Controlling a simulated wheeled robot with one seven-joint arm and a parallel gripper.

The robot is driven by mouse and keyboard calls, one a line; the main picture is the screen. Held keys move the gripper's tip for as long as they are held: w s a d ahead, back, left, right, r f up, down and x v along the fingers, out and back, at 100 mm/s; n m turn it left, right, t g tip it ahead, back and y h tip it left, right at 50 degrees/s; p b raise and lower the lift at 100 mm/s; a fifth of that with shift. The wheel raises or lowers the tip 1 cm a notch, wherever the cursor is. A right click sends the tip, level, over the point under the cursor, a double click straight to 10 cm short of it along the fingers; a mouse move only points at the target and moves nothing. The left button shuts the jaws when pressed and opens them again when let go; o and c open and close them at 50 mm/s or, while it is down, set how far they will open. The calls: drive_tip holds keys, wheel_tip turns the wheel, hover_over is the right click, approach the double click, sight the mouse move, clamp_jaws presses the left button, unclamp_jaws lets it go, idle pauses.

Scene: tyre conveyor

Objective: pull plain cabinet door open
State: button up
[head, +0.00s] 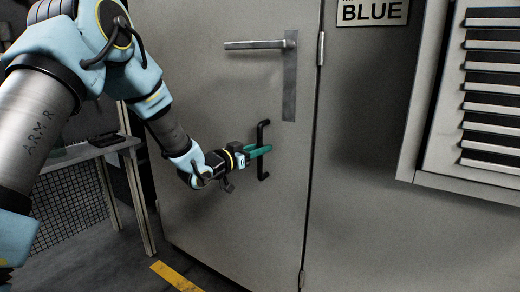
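The plain grey cabinet door (225,105) fills the middle of the head view and looks closed or nearly so. A black vertical bar handle (263,172) is fixed to it, low and near its right edge. My gripper (262,151) reaches in from the left, and its teal fingers are at the middle of this bar. The fingertips reach just past the bar. I cannot tell whether they are closed on it. A metal lever handle (255,45) sits higher on the same door, apart from my gripper.
Hinges line the seam right of the door. A sign reading BLUE (373,12) and a louvred vent (485,95) are on the panel to the right. A small table (80,152) stands left of the door. The floor with a yellow stripe (175,276) looks clear in front.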

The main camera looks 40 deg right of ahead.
clamp_jaws()
idle(1.0)
